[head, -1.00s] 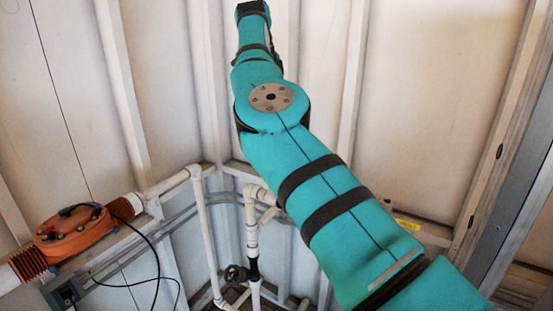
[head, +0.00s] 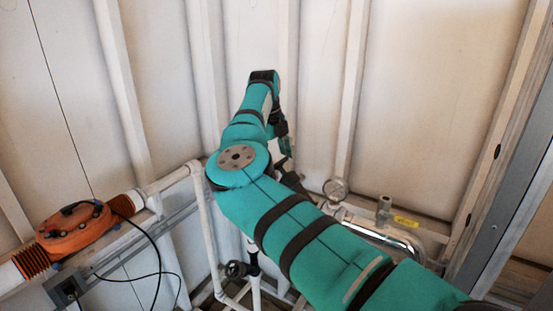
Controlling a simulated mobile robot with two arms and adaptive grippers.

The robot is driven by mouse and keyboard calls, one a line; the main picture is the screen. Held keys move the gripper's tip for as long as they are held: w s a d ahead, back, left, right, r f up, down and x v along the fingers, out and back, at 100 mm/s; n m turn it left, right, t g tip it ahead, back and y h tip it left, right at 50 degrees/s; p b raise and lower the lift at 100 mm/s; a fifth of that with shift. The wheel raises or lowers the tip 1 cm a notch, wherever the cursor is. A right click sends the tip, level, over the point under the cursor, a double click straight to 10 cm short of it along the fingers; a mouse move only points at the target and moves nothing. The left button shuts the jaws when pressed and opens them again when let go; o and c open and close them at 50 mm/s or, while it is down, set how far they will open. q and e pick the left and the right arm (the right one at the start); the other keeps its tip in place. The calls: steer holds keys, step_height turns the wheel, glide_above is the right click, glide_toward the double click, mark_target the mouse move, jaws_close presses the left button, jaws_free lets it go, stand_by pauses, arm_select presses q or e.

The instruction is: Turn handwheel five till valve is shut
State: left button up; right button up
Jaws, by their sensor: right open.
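A small dark handwheel (head: 237,269) sits on a white vertical pipe, low and left of my right arm. No number on it can be read, so I cannot tell whether it is handwheel five. My right arm bends at the elbow, rises to the wrist and folds down behind itself. My right gripper (head: 283,163) shows small and dark behind the forearm, partly hidden. It is open and appears above and to the right of the handwheel, apart from it. My left gripper is out of view.
An orange reactor unit (head: 75,229) with black cables is on a white pipe at left. A round gauge (head: 336,189), a metallic pipe (head: 385,236) and a yellow label (head: 406,221) are right of my arm. White ribbed walls stand behind.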

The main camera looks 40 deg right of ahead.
steer(key=shift+d+f, duration=0.15)
steer(key=shift+f, duration=0.6)
steer(key=c, duration=0.8)
steer(key=shift+f+m+h+b, duration=0.2)
steer(key=shift+m+h+b, duration=0.25)
steer(key=shift+b, duration=0.55)
steer(key=shift+m+h+b, duration=0.45)
steer(key=shift+h+b, duration=0.1)
steer(key=shift+b, duration=0.3)
steer(key=shift+m+h+b, duration=0.6)
steer(key=shift+m+b, duration=0.1)
steer(key=shift+b, duration=0.1)
steer(key=shift+r+m+h+b, duration=0.2)
steer(key=shift+m+h+b, duration=0.2)
steer(key=shift+m+h, duration=0.15)
